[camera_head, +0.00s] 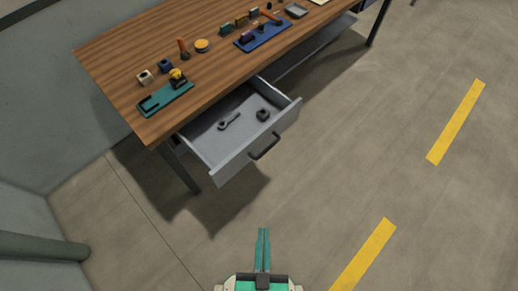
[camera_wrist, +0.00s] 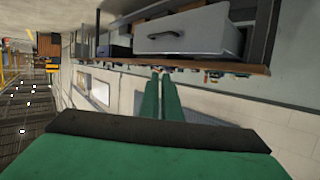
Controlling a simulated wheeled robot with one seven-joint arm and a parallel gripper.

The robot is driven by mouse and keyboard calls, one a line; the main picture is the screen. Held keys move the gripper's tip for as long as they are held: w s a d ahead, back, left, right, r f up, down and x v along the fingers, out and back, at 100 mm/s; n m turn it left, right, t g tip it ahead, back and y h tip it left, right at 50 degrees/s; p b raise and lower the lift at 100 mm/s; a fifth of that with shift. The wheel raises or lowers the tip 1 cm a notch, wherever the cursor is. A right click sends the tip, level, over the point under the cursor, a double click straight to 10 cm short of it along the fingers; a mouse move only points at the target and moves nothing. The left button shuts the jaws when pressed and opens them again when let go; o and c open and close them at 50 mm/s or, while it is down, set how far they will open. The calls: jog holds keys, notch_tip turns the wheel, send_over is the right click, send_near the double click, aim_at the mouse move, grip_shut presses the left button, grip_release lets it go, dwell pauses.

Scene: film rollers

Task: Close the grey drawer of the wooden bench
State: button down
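The wooden bench (camera_head: 120,60) runs along the wall in the head view. Its grey drawer (camera_head: 225,165) is pulled well out, with a dark bar handle (camera_head: 265,147) on its front. A wrench-like tool (camera_head: 229,121) and a dark ring-shaped part (camera_head: 263,115) lie inside. My gripper (camera_head: 263,231) is in front of the drawer and apart from it, at the bottom of the view. Its two green fingers are together with nothing between them. The wrist view appears upside down and shows the drawer front (camera_wrist: 205,33) and handle (camera_wrist: 163,41) beyond the fingertips.
On the bench top lie a teal tray (camera_head: 150,104), a blue tray (camera_head: 275,35) and several small parts. A bench leg (camera_head: 180,170) stands left of the drawer. The floor in front is clear, with yellow stripes (camera_head: 455,120) at the right. A green pipe (camera_head: 40,246) is at lower left.

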jog(key=w+d+f+m+g, duration=0.2)
jog(key=w+f, duration=0.1)
jog(key=f, duration=0.4)
jog(key=w+d+f+m+g, duration=0.1)
jog(key=w+d+f+m, duration=0.15)
jog(key=f, duration=0.35)
jog(key=m+g+y, duration=0.1)
jog(key=m+y, duration=0.3)
jog(key=y, duration=0.7)
send_near(251, 149)
jog(key=shift+n, duration=0.25)
jog(key=x, duration=0.4)
jog(key=shift+w+a+f, duration=0.2)
jog(key=shift+w, duration=0.15)
jog(key=shift+w+a, duration=0.45)
jog(key=shift+w, duration=0.1)
